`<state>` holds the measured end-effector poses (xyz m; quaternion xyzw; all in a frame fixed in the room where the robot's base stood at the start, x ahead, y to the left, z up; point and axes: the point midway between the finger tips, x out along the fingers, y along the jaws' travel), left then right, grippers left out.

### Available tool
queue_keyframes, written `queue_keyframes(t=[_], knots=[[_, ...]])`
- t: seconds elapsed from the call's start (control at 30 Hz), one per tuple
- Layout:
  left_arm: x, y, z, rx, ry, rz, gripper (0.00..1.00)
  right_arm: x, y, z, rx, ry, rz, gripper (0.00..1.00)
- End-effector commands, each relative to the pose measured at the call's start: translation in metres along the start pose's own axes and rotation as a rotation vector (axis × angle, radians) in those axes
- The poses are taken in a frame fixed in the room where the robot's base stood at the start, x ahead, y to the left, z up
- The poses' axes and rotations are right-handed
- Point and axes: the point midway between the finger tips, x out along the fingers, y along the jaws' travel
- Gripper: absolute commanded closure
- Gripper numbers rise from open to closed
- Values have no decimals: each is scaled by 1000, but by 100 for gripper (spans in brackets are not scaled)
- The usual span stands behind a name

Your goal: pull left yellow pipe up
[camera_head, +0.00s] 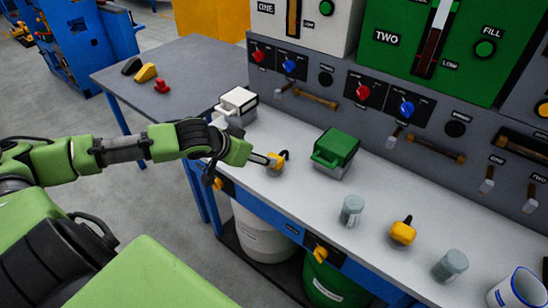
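My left arm reaches in from the left over the workbench. The tip of my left gripper (268,160) is at a small yellow piece with a dark top (276,168) on the bench, overlapping it in this view; whether the fingers are shut on it cannot be told. A similar yellow piece (402,233) stands upright farther right on the bench. Yellow fittings also show at the front edge, one on the left (227,187) and one on the right (320,252). My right gripper is not in view.
The bench top (300,203) holds a white container (237,104), a green container (335,150), two grey jars (351,210) (450,265) and a white-blue cup (520,290). A panel with knobs and levers (330,80) stands behind. Buckets (262,235) stand underneath.

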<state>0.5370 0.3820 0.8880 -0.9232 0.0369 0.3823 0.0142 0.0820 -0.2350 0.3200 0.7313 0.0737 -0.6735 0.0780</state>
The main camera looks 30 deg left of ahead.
Motion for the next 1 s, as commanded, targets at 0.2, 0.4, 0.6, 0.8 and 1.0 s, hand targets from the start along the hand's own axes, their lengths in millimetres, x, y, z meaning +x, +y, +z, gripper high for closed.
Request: queue_keyframes(t=[0.2,0.4,0.6,0.8,1.0], knots=[[40,0,-2,-7,4,1,42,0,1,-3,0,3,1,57],[79,0,-1,-3,2,-1,42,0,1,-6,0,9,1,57],[102,0,0,-1,2,-1,42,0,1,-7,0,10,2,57],[109,-1,0,2,1,-2,42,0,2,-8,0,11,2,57],[109,-1,0,2,1,-2,42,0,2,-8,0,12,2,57]])
